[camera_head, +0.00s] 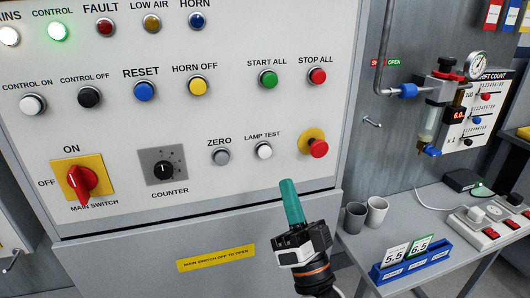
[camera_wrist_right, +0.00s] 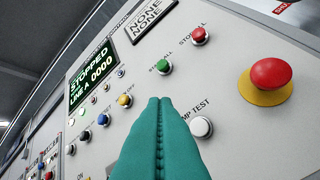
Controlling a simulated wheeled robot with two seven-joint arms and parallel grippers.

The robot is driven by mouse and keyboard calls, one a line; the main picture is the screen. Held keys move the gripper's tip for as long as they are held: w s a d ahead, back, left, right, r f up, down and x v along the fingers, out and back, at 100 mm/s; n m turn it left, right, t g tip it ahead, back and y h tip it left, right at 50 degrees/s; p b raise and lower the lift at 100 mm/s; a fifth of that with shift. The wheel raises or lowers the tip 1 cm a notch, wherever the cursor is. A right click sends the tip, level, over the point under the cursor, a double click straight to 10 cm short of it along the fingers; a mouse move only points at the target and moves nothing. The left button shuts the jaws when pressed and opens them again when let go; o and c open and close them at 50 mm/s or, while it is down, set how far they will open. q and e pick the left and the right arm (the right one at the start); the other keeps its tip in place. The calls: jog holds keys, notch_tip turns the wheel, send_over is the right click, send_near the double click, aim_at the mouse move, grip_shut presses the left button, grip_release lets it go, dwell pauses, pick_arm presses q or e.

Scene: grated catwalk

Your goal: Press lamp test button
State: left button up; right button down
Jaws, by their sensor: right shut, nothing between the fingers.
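The lamp test button (camera_head: 264,151) is a white round push button in a metal ring, under the label LAMP TEST on the grey panel. In the right wrist view the lamp test button (camera_wrist_right: 201,127) sits just right of the fingers, which partly cover its label. My right gripper (camera_head: 291,184) has teal fingers pressed together, empty. In the head view its tips are below and right of the button. In the right wrist view the shut fingers (camera_wrist_right: 160,103) point toward the panel. Contact with the panel cannot be told. My left gripper is not in view.
A red emergency mushroom button (camera_head: 318,149) on yellow is right of the lamp test button. The grey zero button (camera_head: 221,156) is to its left. A red main switch (camera_head: 82,183) is at far left. A side table (camera_head: 370,250) with two cups (camera_head: 376,211) stands at right.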

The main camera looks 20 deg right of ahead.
aim_at(266, 151)
jog(key=shift+w+a+b, duration=0.15)
jog(key=shift+w+b, duration=0.55)
jog(key=shift+w, duration=3.8)
jog(key=shift+w, duration=0.15)
jog(key=shift+w, duration=0.25)
jog(key=shift+w, duration=0.8)
jog(key=shift+s, duration=1.25)
